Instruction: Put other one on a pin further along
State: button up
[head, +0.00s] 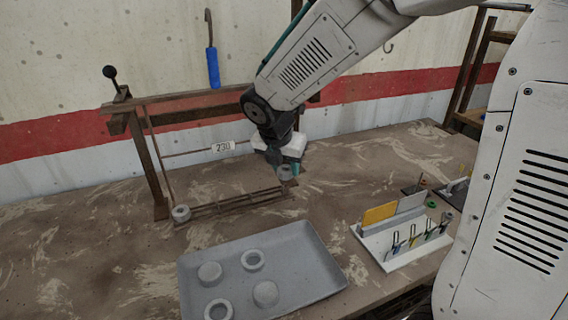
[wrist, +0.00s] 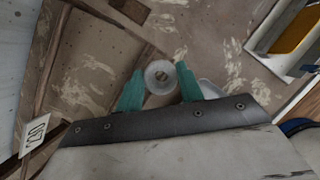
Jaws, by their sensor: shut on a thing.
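My gripper (head: 283,171) is shut on a grey ring (head: 287,173) above the right end of the low rail (head: 235,205). In the wrist view the ring (wrist: 152,82) sits between the teal fingers (wrist: 160,84), its hole facing the camera. I cannot tell whether a pin is inside the hole. Another grey ring (head: 181,213) sits at the left end of the rail. The pins are too small or hidden to make out.
A grey tray (head: 305,262) with several round grey pieces lies in front. A white holder (head: 400,250) with yellow and grey cards and small tools stands to the right.

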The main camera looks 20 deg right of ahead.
jog(key=shift+w+f, duration=1.1)
jog(key=shift+w, duration=0.05)
jog(key=shift+f, duration=0.75)
jog(key=shift+d+f, duration=0.15)
jog(key=shift+f, duration=0.1)
jog(key=shift+f, duration=1.1)
jog(key=shift+f, duration=0.15)
jog(key=o, duration=1.1)
jog(key=shift+c, duration=0.2)
